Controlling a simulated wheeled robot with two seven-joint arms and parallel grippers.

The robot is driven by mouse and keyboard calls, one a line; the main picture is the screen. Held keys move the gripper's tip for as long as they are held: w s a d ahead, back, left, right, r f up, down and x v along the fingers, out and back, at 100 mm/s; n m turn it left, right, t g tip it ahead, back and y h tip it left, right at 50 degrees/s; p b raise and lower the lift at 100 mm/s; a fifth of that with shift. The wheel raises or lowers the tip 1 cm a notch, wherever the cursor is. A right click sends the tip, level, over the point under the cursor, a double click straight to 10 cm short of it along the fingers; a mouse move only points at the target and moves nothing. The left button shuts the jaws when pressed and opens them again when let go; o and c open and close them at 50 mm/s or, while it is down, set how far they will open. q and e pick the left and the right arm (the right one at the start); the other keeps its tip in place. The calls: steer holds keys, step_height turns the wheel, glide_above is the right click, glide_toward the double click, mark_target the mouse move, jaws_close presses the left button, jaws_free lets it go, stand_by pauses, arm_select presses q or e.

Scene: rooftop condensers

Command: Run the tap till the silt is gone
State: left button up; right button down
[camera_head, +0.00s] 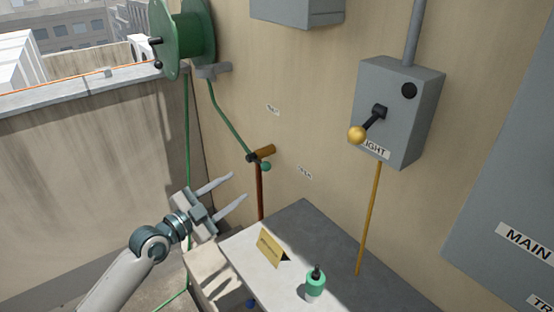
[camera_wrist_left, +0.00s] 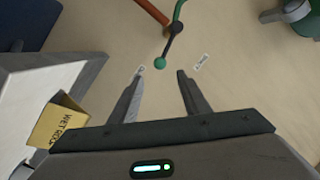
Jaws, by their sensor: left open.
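The tap (camera_head: 252,157) is a dark fitting on the tan wall, on top of an upright copper-brown pipe (camera_head: 260,192), with a short brown piece beside it. A green ball knob (camera_head: 266,167) sits on the tap's lever; it also shows in the left wrist view (camera_wrist_left: 160,62). A green hose (camera_head: 228,124) runs down to the tap from the reel. My left gripper (camera_head: 239,186) is open and empty, below and left of the knob, apart from it. In the left wrist view the knob lies ahead, beyond the fingertips. No water or silt is visible. My right gripper is not in view.
A bench (camera_head: 300,221) below holds a yellow wet-roof card (camera_head: 270,246) and a green-capped bottle (camera_head: 315,284). A grey switch box (camera_head: 399,95) with a gold-knobbed lever (camera_head: 357,135) is on the wall. The green hose reel (camera_head: 187,40) is upper left. Two small labels flank the tap.

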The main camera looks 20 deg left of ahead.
arm_select(q)
steer(key=p, duration=0.2)
glide_toward(264, 167)
steer(key=shift+w, duration=1.3)
steer(key=x, duration=0.3)
steer(key=p+x, duration=0.1)
steer(key=x, duration=0.3)
steer(key=p+x, duration=0.1)
steer(key=x, duration=0.3)
steer(key=shift+w+d+f, duration=0.1)
steer(key=shift+d+f, duration=0.2)
steer(key=shift+f, duration=0.1)
steer(key=shift+w+d, duration=0.3)
steer(key=shift+w, duration=0.35)
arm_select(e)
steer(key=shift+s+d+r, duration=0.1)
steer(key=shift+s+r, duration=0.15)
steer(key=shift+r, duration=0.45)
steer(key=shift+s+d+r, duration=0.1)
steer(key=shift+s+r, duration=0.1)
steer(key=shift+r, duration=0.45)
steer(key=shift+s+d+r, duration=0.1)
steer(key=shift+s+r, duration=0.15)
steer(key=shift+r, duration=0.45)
